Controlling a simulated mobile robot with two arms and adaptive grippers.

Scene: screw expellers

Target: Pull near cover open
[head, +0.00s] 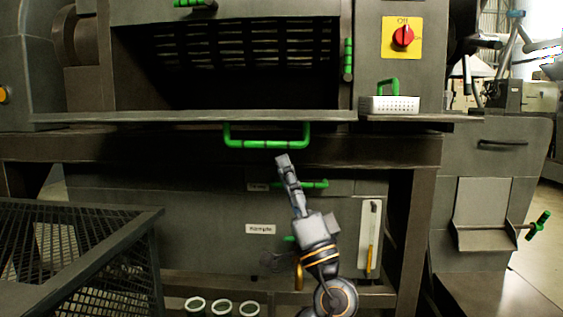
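A flat grey panel edge (185,117) runs level below a dark opening in the machine in the head view. I take it to be the near cover. A green U-shaped handle (266,143) hangs at its front edge.
A mesh-sided dark frame (88,235) stands at the lower left. Several white-rimmed cups (222,307) are at the bottom. A red switch (402,37) and a white perforated basket (389,105) are right.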

